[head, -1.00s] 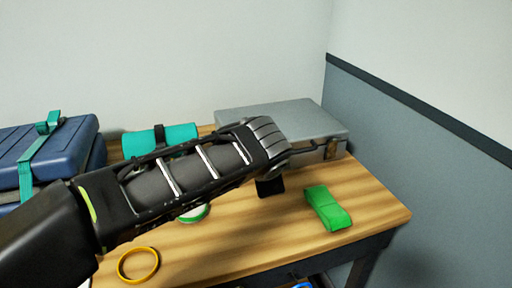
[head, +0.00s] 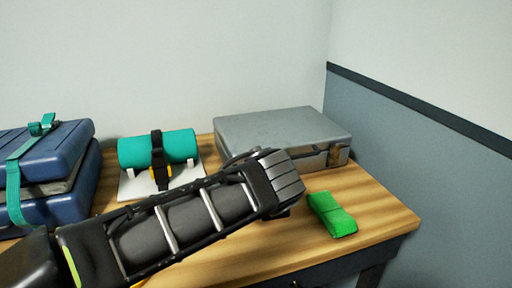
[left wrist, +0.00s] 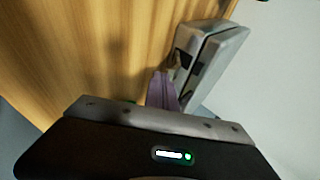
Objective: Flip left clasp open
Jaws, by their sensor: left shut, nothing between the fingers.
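A grey metal case (head: 275,132) lies closed at the back right of the table in the head view. One clasp (head: 334,156) shows on the right of its front face. My left forearm hides the left part of that face, so I cannot see the left clasp there. In the left wrist view the case (left wrist: 213,62) is at upper right, with a dark clasp-like fitting (left wrist: 182,62) on its near side. My left gripper (left wrist: 161,80) is shut and empty, its purplish fingers pointing at the case close to this fitting; I cannot tell whether they touch. My right gripper is out of view.
A green folded strap (head: 332,214) lies near the table's right edge. A teal roll (head: 158,148) with a black strap rests on a white stand. Blue stacked cases (head: 62,190) with a teal strap stand at left. A wall (head: 400,130) bounds the right side.

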